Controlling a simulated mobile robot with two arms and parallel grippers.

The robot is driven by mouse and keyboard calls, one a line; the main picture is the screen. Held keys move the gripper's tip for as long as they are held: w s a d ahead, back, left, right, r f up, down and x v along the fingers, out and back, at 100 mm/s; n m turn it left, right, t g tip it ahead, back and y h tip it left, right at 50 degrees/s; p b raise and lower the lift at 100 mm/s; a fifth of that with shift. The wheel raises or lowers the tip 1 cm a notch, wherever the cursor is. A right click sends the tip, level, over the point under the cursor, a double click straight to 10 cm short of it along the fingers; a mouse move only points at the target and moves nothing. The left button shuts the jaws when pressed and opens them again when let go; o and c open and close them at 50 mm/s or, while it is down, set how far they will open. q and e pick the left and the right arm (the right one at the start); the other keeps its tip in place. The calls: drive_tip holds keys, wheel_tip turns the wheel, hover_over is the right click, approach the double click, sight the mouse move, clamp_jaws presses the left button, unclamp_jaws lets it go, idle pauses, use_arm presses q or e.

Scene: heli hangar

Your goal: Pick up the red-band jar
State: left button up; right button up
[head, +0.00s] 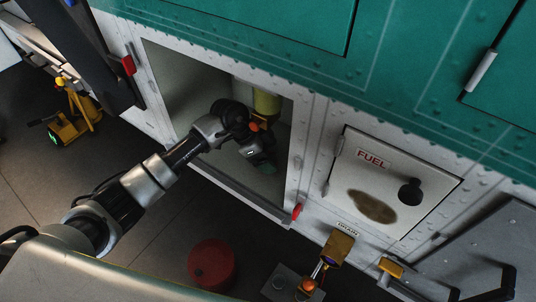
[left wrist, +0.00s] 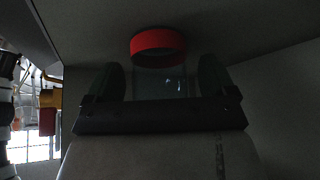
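The red-band jar shows in the left wrist view as a clear, dim body with a bright red band (left wrist: 158,42) around its far end. My left gripper (left wrist: 164,84) is open, with one dark finger on each side of the jar's body and a visible gap to it. In the head view my left gripper (head: 262,158) reaches inside the open compartment (head: 185,85) in the white lower panel. I cannot make out the jar in the head view; the gripper and wrist cover that spot. My right gripper is not in view.
A yellow-green cylinder (head: 267,103) stands in the compartment close behind my left wrist. The compartment's front sill (head: 240,190) and side frames are near my forearm. A closed fuel panel (head: 385,185) is to the right. A red round can (head: 212,264) stands on the floor below.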

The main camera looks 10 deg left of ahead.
use_arm(q)
drive_tip(key=c, duration=0.9)
